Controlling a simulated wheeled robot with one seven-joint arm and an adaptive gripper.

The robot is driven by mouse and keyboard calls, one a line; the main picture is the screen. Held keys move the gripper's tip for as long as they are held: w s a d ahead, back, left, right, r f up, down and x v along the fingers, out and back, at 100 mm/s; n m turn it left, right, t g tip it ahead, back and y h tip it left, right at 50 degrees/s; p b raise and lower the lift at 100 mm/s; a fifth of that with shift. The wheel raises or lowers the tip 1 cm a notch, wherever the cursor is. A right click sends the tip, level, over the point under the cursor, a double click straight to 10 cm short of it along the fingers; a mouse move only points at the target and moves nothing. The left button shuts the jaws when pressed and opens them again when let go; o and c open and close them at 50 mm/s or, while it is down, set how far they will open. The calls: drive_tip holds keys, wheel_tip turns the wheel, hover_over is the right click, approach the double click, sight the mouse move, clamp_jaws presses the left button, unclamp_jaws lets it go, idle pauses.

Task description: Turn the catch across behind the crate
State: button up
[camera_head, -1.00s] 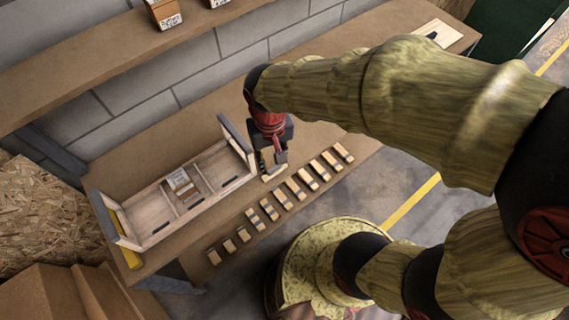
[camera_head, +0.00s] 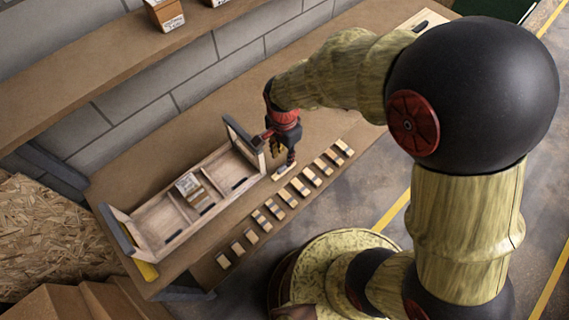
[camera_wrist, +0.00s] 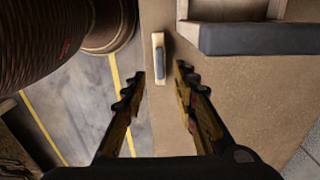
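The crate (camera_head: 163,247) is a long pale wooden box with compartments and grey-topped ends, standing on the brown bench. Beside its right end lies the catch (camera_head: 279,175), a small pale plate with a dark grey bar. In the wrist view the catch (camera_wrist: 158,38) shows upright in the picture, its bar lying along the plate's length. My gripper (camera_head: 283,154) is above the catch, close to the crate's end. In the wrist view my gripper (camera_wrist: 160,72) is open, with the bar between its fingertips in the picture; I cannot tell any contact.
Several small blocks with dark bars, such as one nearby (camera_head: 300,187), line the bench's front edge. A pale labelled pack (camera_head: 187,184) sits in the crate. A shelf (camera_head: 100,70) with small boxes runs along the block wall. The bench (camera_head: 345,95) is clear behind my gripper.

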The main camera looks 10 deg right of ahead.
sight(284, 166)
wheel_tip(284, 166, down, 7)
drive_tip(key=shift+r+b, duration=0.15)
drive_tip(key=shift+b, duration=0.75)
drive_tip(key=shift+c, duration=0.8)
clamp_jaws()
